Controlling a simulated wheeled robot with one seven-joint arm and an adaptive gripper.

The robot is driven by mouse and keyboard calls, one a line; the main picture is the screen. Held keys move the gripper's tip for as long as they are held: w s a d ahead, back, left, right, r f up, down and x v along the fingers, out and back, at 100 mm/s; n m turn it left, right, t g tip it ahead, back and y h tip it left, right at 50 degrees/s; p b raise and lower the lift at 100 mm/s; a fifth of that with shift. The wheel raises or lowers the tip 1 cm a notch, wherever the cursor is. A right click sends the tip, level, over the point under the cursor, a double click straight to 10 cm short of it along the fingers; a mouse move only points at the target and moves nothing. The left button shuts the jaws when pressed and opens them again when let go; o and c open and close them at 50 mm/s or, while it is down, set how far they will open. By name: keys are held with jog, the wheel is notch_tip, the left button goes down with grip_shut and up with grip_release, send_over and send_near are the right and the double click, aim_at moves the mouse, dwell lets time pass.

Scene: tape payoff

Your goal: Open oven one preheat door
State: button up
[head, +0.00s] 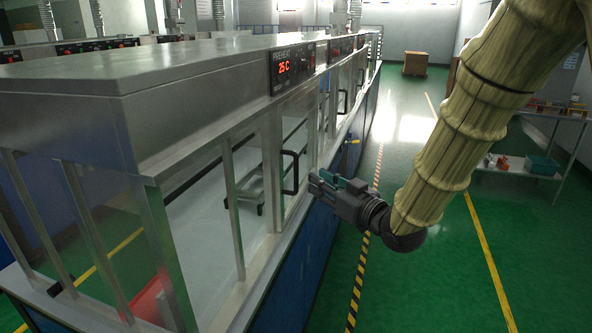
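The preheat door (257,168) is a glass panel in a metal frame on the long oven's front, below a panel (292,66) reading PREHEAT and 25 C. It looks flush with the front. Its black upright bar handle (296,174) is at the door's right side. My gripper (314,184) is just right of the handle in the picture, its fingers pointing left toward the oven front. I see a small gap between it and the handle, and it holds nothing that I can see. Whether its fingers are apart is too small to tell.
Further along the oven front are more doors, another black handle (342,101) and a yellow-handled item (351,142). A wheeled metal tray (249,190) shows behind the glass. The green aisle right of the oven is open. A shelf table (540,176) stands far right, a brown box (415,63) far back.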

aim_at(297, 170)
jog(key=p+x, duration=0.2)
jog(key=x, duration=0.8)
jog(key=shift+a, duration=0.1)
jog(key=shift+f, duration=0.1)
grip_shut()
